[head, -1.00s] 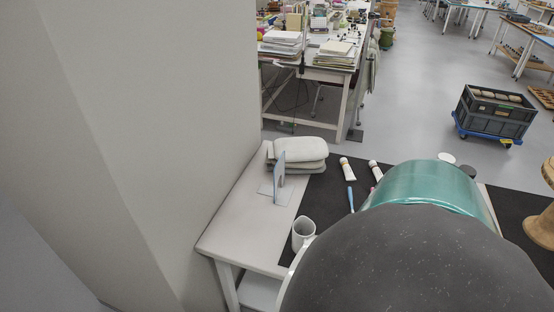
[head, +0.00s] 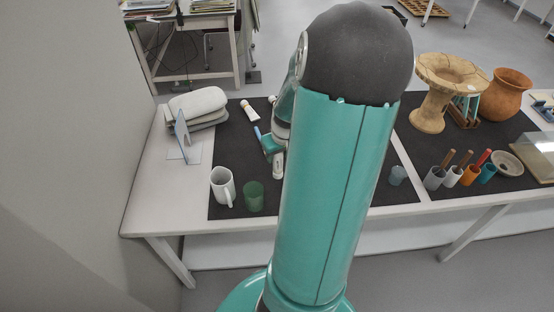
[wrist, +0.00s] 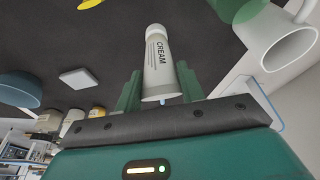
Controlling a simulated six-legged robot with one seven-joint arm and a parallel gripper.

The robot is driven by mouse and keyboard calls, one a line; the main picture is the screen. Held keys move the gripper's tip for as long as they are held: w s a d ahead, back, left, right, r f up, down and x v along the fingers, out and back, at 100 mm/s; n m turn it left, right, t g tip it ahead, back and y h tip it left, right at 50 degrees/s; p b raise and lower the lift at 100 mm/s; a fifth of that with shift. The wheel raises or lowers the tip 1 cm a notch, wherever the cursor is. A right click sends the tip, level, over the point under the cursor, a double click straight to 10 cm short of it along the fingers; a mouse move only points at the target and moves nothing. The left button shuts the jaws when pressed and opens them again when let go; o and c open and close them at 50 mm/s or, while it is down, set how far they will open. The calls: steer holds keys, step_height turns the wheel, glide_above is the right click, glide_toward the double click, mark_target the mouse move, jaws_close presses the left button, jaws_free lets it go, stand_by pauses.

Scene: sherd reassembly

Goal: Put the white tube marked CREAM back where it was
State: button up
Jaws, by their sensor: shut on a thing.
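The white tube marked CREAM (wrist: 157,65) is between the two green fingers of my gripper (wrist: 160,85) in the wrist view, with its printed label showing. My gripper is shut on it. In the head view my gripper (head: 272,145) is over the black mat, partly hidden by my arm, and the white tube (head: 277,168) shows just below it. I cannot tell whether the tube touches the mat. Another white tube (head: 250,111) lies on the mat farther back, near a blue slim object (head: 258,132).
A white mug (head: 223,186) and a green cup (head: 253,197) stand in front, left of my gripper. Grey pads (head: 197,105) and a blue upright plate (head: 182,133) are at the back left.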

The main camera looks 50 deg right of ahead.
mark_target(278, 161)
steer(key=shift+s+x, duration=0.15)
steer(key=shift+x, duration=0.7)
steer(key=shift+s+x, duration=0.1)
steer(key=shift+x, duration=0.8)
steer(key=shift+f, duration=0.15)
steer(key=o, duration=0.9)
steer(key=shift+o, duration=0.2)
steer(key=v, duration=1.2)
steer(key=shift+a, duration=0.1)
